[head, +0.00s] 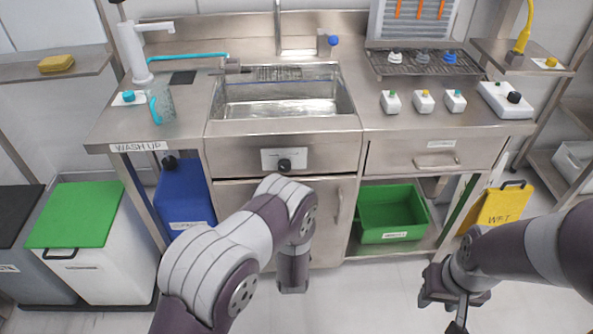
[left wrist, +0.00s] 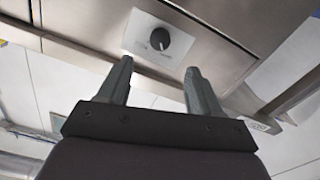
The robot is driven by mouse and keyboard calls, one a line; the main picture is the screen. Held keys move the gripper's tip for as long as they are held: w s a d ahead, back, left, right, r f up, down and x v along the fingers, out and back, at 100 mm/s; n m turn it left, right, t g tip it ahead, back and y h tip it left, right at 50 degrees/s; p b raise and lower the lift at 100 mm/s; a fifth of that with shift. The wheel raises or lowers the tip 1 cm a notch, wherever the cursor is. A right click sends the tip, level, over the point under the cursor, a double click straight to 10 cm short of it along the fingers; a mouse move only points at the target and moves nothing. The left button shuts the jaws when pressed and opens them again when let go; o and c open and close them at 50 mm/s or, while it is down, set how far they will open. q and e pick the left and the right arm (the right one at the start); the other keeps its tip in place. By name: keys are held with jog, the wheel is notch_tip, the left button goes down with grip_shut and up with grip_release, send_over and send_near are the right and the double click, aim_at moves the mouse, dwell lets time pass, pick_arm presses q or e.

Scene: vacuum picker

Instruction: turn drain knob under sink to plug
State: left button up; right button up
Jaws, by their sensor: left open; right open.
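The drain knob (head: 284,166) is a black round dial on a white plate on the steel front panel below the sink (head: 283,101). In the left wrist view the knob (left wrist: 159,39) shows just ahead of my left gripper (left wrist: 158,78), whose two fingers are apart with nothing between them. The fingertips are apart from the knob. In the head view my left arm reaches up to just below the knob, and its fingers are hidden. My right gripper (head: 454,302) hangs at the lower right over the floor, open and empty.
A cabinet door handle (head: 339,204) is right of my left arm. A blue canister (head: 185,195) stands left under the counter, and a green crate (head: 391,214) sits on the right shelf. A yellow wet-floor sign (head: 502,205) stands near my right arm. White bin (head: 92,252) at left.

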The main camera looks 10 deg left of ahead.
aim_at(285, 170)
pick_arm(q)
jog(key=x, duration=1.2)
jog(key=shift+w+a+f+b, duration=0.1)
jog(key=shift+b, duration=0.25)
jog(key=c, duration=1.1)
